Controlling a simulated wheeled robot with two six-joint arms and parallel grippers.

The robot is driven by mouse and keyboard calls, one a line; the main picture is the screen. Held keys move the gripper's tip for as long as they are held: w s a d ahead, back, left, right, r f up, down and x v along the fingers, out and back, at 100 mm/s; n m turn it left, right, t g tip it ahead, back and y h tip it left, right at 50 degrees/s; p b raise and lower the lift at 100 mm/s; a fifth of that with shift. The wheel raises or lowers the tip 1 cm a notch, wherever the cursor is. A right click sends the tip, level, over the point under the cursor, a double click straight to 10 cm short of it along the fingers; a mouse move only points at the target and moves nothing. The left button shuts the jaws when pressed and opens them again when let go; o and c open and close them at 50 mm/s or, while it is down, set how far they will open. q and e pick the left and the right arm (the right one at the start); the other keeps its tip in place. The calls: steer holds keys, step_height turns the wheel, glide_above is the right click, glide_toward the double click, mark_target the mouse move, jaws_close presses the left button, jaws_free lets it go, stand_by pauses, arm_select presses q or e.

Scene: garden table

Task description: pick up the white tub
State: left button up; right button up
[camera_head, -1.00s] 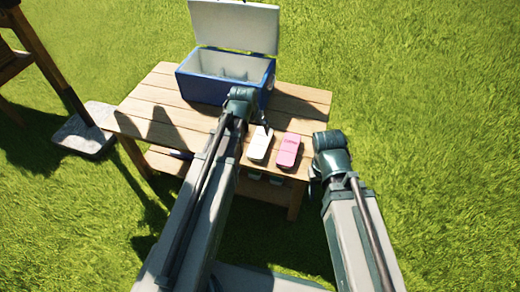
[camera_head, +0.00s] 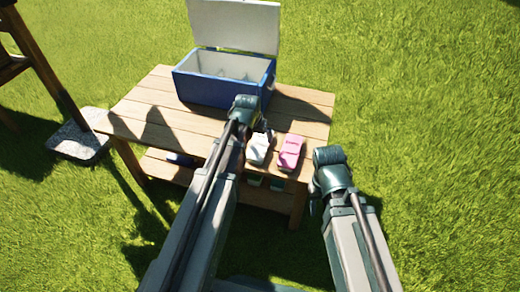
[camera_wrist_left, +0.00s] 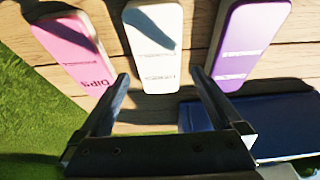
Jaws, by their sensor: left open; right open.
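The white tub (camera_head: 257,150) lies near the front edge of the wooden table, left of the pink tub (camera_head: 291,152). In the left wrist view the white tub (camera_wrist_left: 154,52) lies between the pink tub (camera_wrist_left: 70,45) and a purple tub (camera_wrist_left: 246,40). My left gripper (camera_wrist_left: 160,75) is open and empty, one finger to each side of the white tub's near end; I cannot tell the height gap. In the head view my left arm hides the purple tub. My right gripper (camera_head: 314,188) is open, right of the table's front corner, partly hidden by its wrist.
A blue cooler (camera_head: 215,92) with its white lid (camera_head: 235,25) raised stands at the table's back. The wooden table (camera_head: 160,115) is bare on the left. Green items (camera_head: 277,184) show below the tabletop.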

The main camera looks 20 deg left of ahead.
mark_target(260, 143)
arm_select(q)
steer(key=b+x, duration=0.5)
steer(key=shift+d+f, duration=0.1)
steer(key=shift+f, duration=0.05)
steer(key=c, duration=1.3)
steer(key=shift+r, duration=0.2)
step_height(260, 143, up, 10)
steer(key=p, duration=1)
